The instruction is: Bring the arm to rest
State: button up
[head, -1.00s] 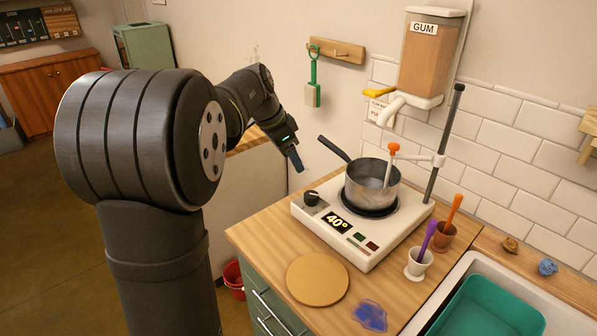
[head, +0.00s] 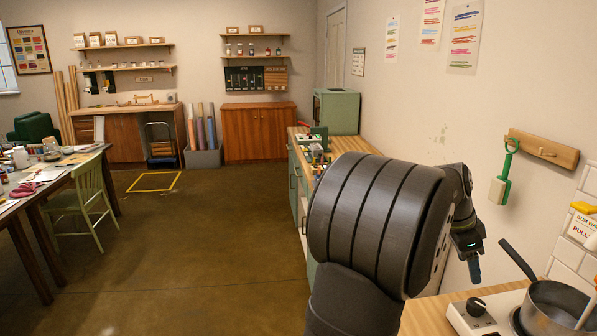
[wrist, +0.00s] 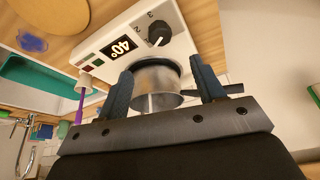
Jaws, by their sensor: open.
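A metal saucepan (head: 560,304) with a dark handle stands on the white hotplate (head: 480,316), cut off by the lower right edge. The saucepan also shows in the wrist view (wrist: 155,80), beyond the fingers. The hotplate's display there reads 40°.
A green chair (head: 85,205) stands by a cluttered table at the left. The brown floor (head: 190,270) in the middle is open.

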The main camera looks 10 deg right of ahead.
aim_at(477, 303)
jog(key=x, duration=1.2)
jog(key=shift+d+f, duration=0.2)
jog(key=shift+f, duration=0.05)
jog(key=v, duration=1.7)
jog(key=x, duration=1.7)
jog(key=shift+s+f, duration=0.1)
jog(key=shift+n+t, duration=0.3)
jog(key=shift+n, duration=0.5)
jog(key=n+t, duration=0.1)
jog(key=n, duration=0.3)
jog(key=shift+s+t, duration=0.1)
jog(key=shift+t, duration=0.2)
jog(key=shift+s+d+n+t+y, duration=0.1)
jog(key=shift+n+t+y, duration=0.3)
jog(key=shift+n, duration=1.2)
jog(key=shift+s+n+t+y, duration=0.1)
jog(key=shift+n+t, duration=0.6)
jog(key=shift+n, duration=0.9)
jog(key=shift+v, duration=1.1)
jog(key=shift+w, duration=0.1)
